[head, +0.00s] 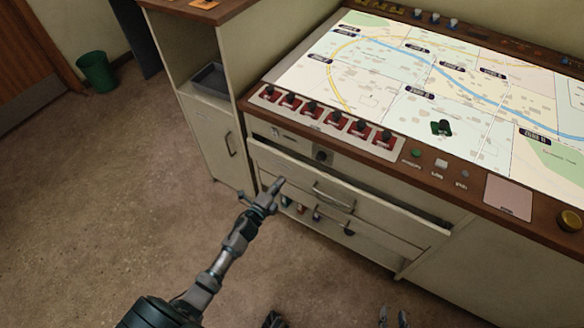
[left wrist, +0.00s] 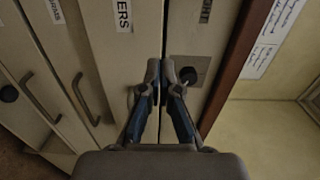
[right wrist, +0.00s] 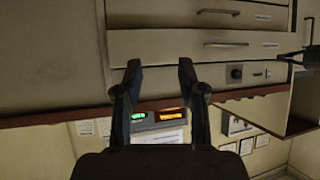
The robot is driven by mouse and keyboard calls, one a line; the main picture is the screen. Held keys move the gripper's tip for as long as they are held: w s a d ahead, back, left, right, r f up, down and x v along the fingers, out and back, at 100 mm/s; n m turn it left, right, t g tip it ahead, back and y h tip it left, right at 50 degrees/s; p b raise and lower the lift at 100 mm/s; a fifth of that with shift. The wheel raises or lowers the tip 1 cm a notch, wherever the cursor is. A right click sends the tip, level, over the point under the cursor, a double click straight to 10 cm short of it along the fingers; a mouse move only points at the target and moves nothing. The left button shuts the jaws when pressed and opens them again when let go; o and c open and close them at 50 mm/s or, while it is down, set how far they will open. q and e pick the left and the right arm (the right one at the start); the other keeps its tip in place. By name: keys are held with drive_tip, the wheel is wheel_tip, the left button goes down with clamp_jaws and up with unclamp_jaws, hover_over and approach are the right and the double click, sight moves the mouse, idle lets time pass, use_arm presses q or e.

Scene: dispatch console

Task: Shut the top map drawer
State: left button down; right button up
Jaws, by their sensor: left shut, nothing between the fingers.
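The top map drawer (head: 380,216) stands partly out, with a dark gap behind its top edge at the right. Its bar handle (head: 334,197) is on the front. My left gripper (head: 277,187) is shut and empty, in front of the left part of the drawer, left of the handle; contact cannot be told. In the left wrist view its closed fingertips (left wrist: 165,68) overlap the seam between a drawer front and the knob panel. In the right wrist view my right gripper (right wrist: 160,72) is open and empty, facing the drawer fronts (right wrist: 170,45) from a distance.
A lower drawer with a handle and small coloured items lies beneath. The map desktop (head: 440,80) with red switches (head: 330,117) overhangs above. An open shelf cabinet (head: 205,60) stands left, and a green bin (head: 97,71) beyond.

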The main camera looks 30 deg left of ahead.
sight(293, 163)
use_arm(q)
drive_tip(key=w, duration=0.2)
drive_tip(key=w+b, duration=0.1)
drive_tip(key=w, duration=0.1)
drive_tip(key=w+a, duration=0.1)
drive_tip(key=w, duration=0.2)
drive_tip(key=shift+f, duration=0.35)
drive_tip(key=shift+w+d+r, duration=0.1)
drive_tip(key=shift+w, duration=0.15)
drive_tip(key=shift+d+r, duration=0.2)
drive_tip(key=shift+d, duration=0.2)
use_arm(e)
drive_tip(key=w+r+t, duration=0.1)
drive_tip(key=a+r+t, duration=0.1)
drive_tip(key=w+r+t, duration=0.1)
drive_tip(key=shift+w+a+r+y, duration=0.3)
drive_tip(key=shift+w+r+y, duration=0.05)
drive_tip(key=shift+y, duration=0.05)
use_arm(q)
drive_tip(key=shift+w+a, duration=0.1)
